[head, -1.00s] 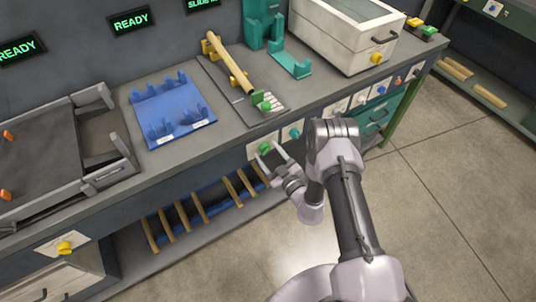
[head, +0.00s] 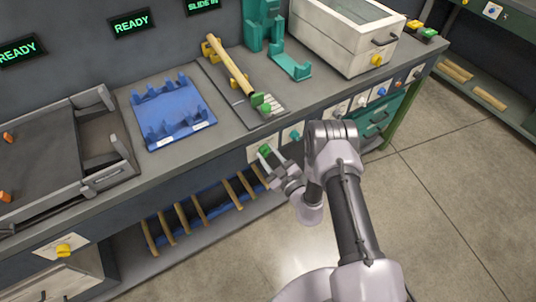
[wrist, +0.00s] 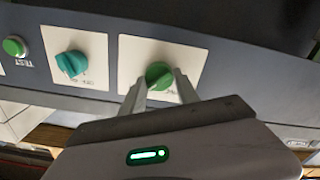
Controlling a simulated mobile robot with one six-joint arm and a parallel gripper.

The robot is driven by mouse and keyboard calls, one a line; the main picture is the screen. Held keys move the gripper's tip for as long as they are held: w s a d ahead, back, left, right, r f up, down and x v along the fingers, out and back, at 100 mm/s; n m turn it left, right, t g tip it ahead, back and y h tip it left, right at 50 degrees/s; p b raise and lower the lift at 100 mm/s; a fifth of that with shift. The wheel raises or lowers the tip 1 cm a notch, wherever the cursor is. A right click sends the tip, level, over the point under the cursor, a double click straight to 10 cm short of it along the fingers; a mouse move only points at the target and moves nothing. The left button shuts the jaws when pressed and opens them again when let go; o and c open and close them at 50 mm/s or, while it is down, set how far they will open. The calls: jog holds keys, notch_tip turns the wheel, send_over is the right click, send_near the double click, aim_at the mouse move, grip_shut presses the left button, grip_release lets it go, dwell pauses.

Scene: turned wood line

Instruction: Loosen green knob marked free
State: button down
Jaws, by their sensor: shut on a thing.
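The green knob (wrist: 158,73) sits on a white square plate on the bench front. In the wrist view my gripper (wrist: 159,84) has one finger on each side of it and is shut on it. The plate's lettering is mostly hidden by the fingers and cannot be read. In the head view the knob (head: 264,149) shows as a small green spot at my gripper (head: 266,156). On the bench top above, a green block (head: 264,103) stands at the near end of a pale wooden rod (head: 230,65).
A teal knob (wrist: 71,63) and a green TEST button (wrist: 13,46) are beside the green knob. A blue cradle (head: 172,110) and a teal stand (head: 290,65) are on the bench. Several wooden rods (head: 200,208) lie in the rack below. The floor at right is clear.

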jog(key=n+b, duration=0.1)
jog(key=n, duration=0.3)
jog(key=shift+f, duration=0.1)
jog(key=n, duration=0.4)
jog(key=shift+a+f+n+b, duration=0.1)
jog(key=shift+n+b, duration=0.2)
jog(key=shift+f+n+b, duration=0.1)
jog(key=shift+n+b, duration=0.45)
jog(key=shift+n, duration=3.75)
jog(key=c, duration=0.9)
grip_release()
jog(key=shift+s, duration=0.1)
